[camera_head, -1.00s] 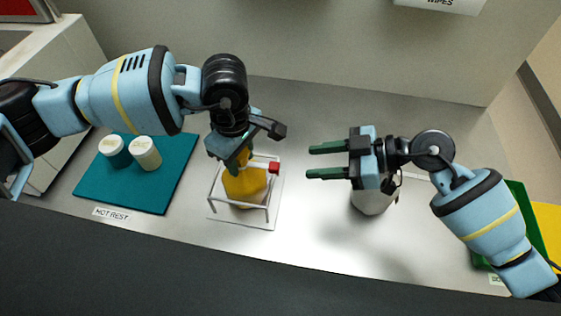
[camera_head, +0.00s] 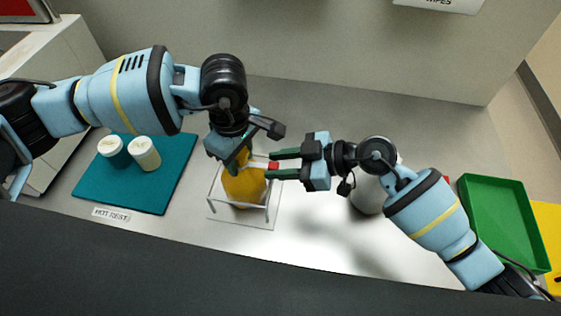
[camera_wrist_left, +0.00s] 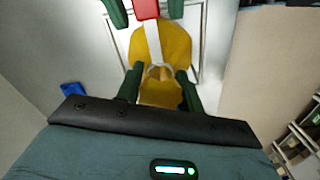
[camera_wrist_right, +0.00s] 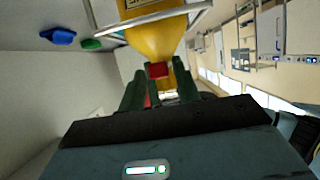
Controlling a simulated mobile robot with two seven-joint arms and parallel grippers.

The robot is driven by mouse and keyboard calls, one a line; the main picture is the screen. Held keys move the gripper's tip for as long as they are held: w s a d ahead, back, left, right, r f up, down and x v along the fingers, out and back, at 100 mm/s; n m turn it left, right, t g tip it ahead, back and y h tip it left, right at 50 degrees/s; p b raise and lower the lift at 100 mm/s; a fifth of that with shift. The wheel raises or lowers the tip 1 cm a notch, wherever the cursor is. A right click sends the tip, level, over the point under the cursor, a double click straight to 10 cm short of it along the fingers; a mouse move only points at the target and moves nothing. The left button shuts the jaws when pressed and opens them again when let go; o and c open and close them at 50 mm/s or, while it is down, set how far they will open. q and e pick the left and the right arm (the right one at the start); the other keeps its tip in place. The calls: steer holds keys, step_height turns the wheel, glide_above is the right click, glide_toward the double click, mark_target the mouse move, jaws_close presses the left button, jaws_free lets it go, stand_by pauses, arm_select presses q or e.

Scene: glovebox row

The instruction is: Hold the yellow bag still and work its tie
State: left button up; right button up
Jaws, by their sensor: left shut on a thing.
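The yellow bag (camera_head: 243,188) sits upright in a white open frame (camera_head: 267,208) on the bench. My left gripper (camera_wrist_left: 160,78) is shut on the bag's gathered top, beside the white tie (camera_wrist_left: 153,45). A pale strip of the tie runs to a red tab (camera_head: 273,165), which also shows in the right wrist view (camera_wrist_right: 158,70). My right gripper (camera_head: 272,164) is open, with its green fingers on either side of the red tab. In the left wrist view gaps show between the tab and both fingers. My left gripper hides part of the bag's top in the head view.
At left, a teal mat (camera_head: 110,188) labelled HOT REST bears two white-lidded jars (camera_head: 145,153). A white round container (camera_head: 368,195) stands partly hidden behind my right arm. A green tray (camera_head: 500,250) lies at far right. Bench in front of the right arm is clear.

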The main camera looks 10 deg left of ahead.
jaws_close()
steer(key=d, duration=0.5)
steer(key=shift+d, duration=0.15)
steer(key=shift+o, duration=1.3)
jaws_free()
steer(key=shift+w, duration=0.1)
steer(key=v, duration=1.2)
